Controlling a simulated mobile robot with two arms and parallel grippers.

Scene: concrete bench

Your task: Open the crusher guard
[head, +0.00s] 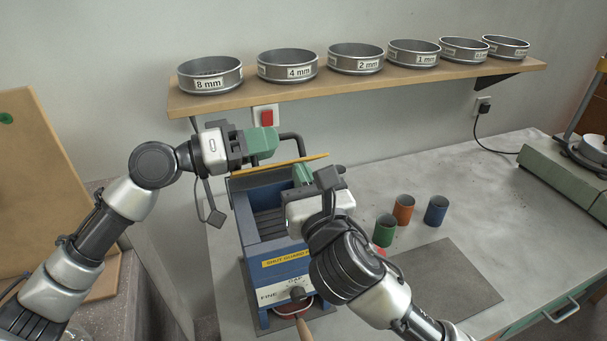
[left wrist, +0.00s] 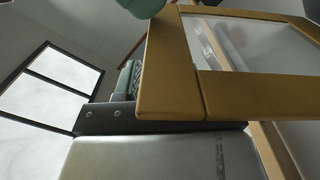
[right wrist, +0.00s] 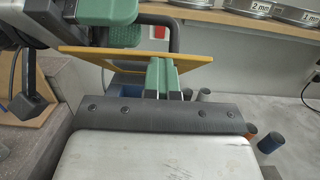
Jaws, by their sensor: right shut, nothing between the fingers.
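The blue crusher (head: 252,228) stands on the bench with the slatted inside of its hopper showing. Its yellow-framed guard (head: 300,161) is raised at the back and seen nearly edge-on; its clear window shows in the left wrist view (left wrist: 260,45). A dark bar handle (head: 300,146) stands out behind the guard. My left gripper (head: 264,141) has its green fingers at the handle's left part; whether they close on it is hidden. My right gripper (head: 302,175) is shut and empty over the hopper's right side, in front of the guard; its fingers show in the right wrist view (right wrist: 167,78).
Green (head: 385,230), orange (head: 403,209) and blue (head: 436,210) cups stand to the right, near a dark mat (head: 445,278). A shelf (head: 400,76) with several sieves runs above. A red switch (head: 266,117) is on the wall behind. The bench's right middle is clear.

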